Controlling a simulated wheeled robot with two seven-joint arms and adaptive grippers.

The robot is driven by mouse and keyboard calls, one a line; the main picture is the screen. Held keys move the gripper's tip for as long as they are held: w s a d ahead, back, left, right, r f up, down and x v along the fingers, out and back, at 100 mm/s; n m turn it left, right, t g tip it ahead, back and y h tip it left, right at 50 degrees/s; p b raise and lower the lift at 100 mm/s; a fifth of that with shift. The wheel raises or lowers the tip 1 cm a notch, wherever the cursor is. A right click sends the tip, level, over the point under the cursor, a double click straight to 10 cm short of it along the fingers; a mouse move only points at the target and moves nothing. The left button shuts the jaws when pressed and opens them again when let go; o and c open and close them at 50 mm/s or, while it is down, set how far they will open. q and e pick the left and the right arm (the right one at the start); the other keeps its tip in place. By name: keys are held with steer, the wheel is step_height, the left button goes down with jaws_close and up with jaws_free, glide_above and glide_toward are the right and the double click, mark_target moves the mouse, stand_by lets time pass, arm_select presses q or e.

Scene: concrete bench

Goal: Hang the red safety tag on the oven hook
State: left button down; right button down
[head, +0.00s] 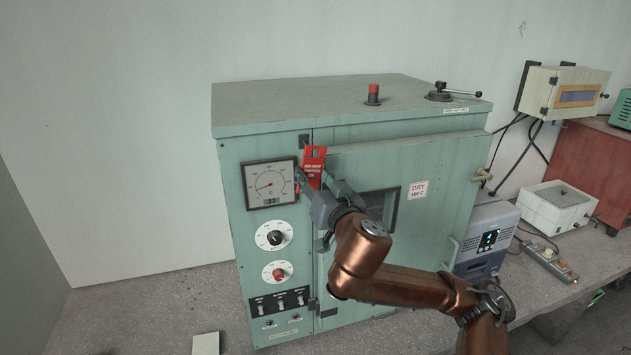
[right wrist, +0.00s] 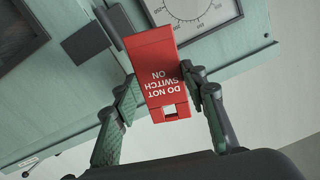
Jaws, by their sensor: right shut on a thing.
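The pale green oven (head: 440,190) stands on the bench. I cannot make out the oven hook; the tag or gripper may hide it. My left gripper is not in view.
The gauge (head: 270,184) is close beside the tag. A dark hinge block (head: 305,141) sits near the tag's top. Knobs and switches (head: 280,302) line the panel below. A red button (head: 373,92) and a clamp (head: 440,92) are on the oven's top. Instruments stand at right.

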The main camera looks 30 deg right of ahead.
mark_target(312, 177)
steer(key=shift+x, duration=1.45)
steer(key=shift+w+d+f+b, duration=0.25)
steer(key=shift+w+f+b, duration=0.05)
steer(key=shift+w+f, duration=0.35)
steer(key=shift+r, duration=0.1)
steer(key=c, duration=1.1)
jaws_free()
steer(key=v, duration=0.7)
steer(key=shift+s, duration=0.2)
